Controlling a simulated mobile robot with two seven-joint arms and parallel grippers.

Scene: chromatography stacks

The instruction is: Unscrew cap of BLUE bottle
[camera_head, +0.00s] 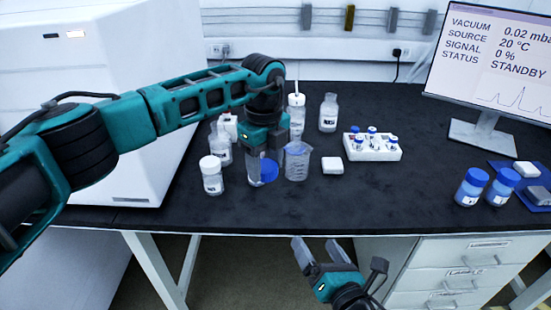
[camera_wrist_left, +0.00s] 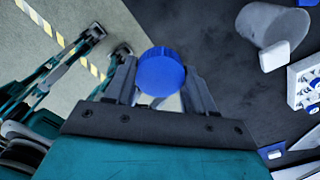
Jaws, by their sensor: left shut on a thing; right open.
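My left gripper (camera_head: 266,160) reaches down from above over the middle of the bench. It is shut on a clear bottle with a blue cap (camera_head: 269,172). The clear bottle body (camera_head: 253,170) shows beside the cap, partly hidden by the gripper. I cannot tell whether the cap is loose. My right gripper (camera_head: 320,251) is open and empty, in front of the bench edge.
Two blue-capped bottles (camera_head: 471,188) (camera_head: 502,187) stand at the right. The front middle is clear.

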